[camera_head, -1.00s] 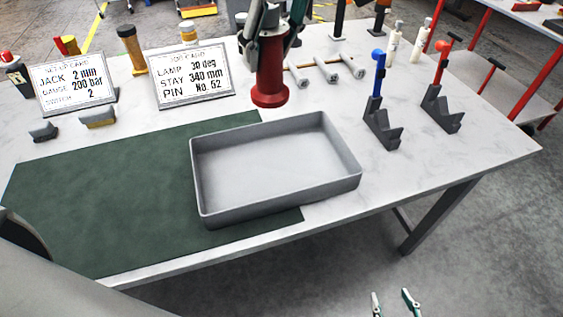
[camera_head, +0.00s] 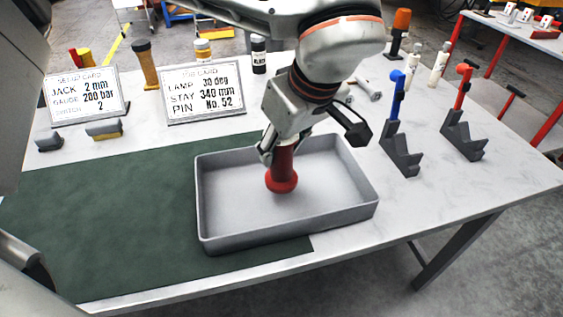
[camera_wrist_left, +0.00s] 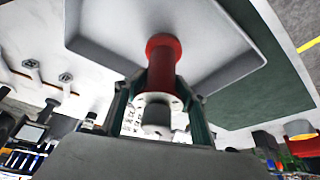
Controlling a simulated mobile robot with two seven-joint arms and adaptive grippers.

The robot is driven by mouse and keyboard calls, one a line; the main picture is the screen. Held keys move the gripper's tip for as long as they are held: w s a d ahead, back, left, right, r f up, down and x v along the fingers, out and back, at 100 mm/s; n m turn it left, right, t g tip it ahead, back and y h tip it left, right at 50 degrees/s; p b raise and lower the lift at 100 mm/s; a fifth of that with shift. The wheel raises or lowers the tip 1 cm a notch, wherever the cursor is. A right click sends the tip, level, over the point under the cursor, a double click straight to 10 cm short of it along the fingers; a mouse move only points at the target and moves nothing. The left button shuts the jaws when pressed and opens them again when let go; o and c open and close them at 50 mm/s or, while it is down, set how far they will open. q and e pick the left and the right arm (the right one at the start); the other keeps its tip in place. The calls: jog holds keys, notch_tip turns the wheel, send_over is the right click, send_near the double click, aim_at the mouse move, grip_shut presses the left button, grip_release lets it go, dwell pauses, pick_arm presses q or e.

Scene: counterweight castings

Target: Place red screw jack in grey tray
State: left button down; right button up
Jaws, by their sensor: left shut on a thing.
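The red screw jack (camera_head: 282,180) is upright, with its wide foot down, inside the outline of the grey tray (camera_head: 224,244). I cannot tell whether its foot touches the tray floor. My left gripper (camera_head: 278,153) is shut on the jack's upper part from above. In the left wrist view, the two fingers (camera_wrist_left: 160,103) sit either side of the red jack (camera_wrist_left: 163,68), and the grey tray (camera_wrist_left: 215,82) lies beyond it. My left wrist hides part of the tray's back rim. My right gripper is not in view.
The tray stands partly on a green mat (camera_head: 110,215). Two sign cards (camera_head: 204,93) stand behind it. Grey V-shaped holders with a blue-topped rod (camera_head: 396,97) and a red-topped rod (camera_head: 463,86) stand to the right. The tray is otherwise empty where visible.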

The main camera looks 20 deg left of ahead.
aim_at(292, 143)
pick_arm(q)
notch_tip(292, 143, down, 4)
jog(key=shift+w+b, duration=0.1)
jog(key=shift+b, duration=0.25)
jog(key=shift+r, duration=0.15)
jog(key=c, duration=1.2)
grip_release()
jog(key=shift+f, duration=0.2)
jog(key=shift+r, duration=0.1)
jog(key=p+v, duration=0.2)
jog(key=v, duration=0.9)
jog(key=shift+r, duration=0.15)
jog(key=shift+d+r, duration=0.15)
jog(key=shift+r, duration=0.2)
